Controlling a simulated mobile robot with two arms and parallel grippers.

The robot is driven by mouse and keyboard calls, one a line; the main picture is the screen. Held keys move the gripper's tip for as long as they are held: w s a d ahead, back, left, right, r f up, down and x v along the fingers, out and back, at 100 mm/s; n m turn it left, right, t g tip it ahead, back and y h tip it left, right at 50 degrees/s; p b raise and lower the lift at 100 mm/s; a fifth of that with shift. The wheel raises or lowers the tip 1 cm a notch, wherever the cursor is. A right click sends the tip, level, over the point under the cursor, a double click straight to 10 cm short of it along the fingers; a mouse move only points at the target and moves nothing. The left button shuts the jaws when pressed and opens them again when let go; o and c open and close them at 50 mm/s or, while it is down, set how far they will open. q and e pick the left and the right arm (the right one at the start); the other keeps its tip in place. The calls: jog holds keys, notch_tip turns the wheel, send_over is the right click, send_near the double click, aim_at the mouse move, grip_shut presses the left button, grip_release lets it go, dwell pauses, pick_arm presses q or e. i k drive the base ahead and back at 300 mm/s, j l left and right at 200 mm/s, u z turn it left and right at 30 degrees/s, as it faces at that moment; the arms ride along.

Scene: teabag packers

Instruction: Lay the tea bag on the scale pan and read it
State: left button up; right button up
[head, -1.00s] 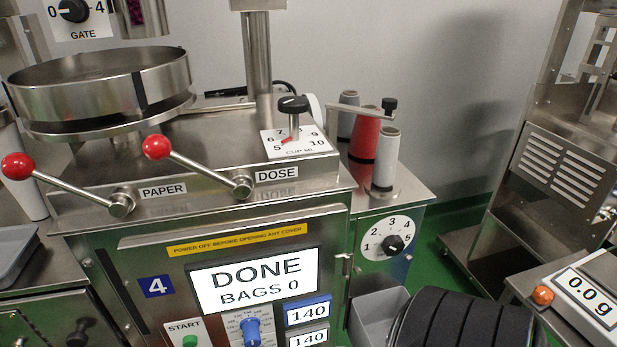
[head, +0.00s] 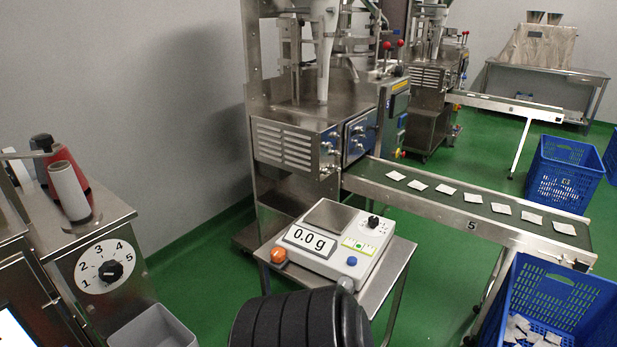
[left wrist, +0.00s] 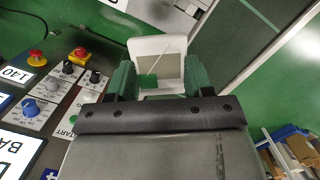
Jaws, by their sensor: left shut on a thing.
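The scale (head: 352,262) stands on a small steel table in the head view. Its square metal pan (head: 330,215) is bare and its display (head: 310,241) reads 0.0 g. In the left wrist view my left gripper (left wrist: 160,82) is shut on the tea bag (left wrist: 171,43), which has a pale rim, a beige middle, a string and a green tag (left wrist: 148,82). The bag spans the space between the green finger pads. The left gripper and the bag do not show in the head view. My right gripper is not in view.
Beside the scale, a conveyor (head: 450,200) carries several white bags to the right. A blue crate (head: 545,285) with bags stands at lower right. A grey bin (head: 155,330) is at lower left, near the thread-spool machine (head: 85,255). Green floor (head: 215,265) lies between machine and scale table.

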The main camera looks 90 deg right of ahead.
aim_at(334, 213)
jog(key=z, duration=2.4)
jog(key=i+z, duration=0.15)
jog(key=z, duration=0.65)
jog(key=i+j+z, duration=0.1)
jog(key=z, duration=0.3)
jog(key=j+z, duration=0.1)
jog(key=z, duration=0.35)
jog(key=i, duration=0.05)
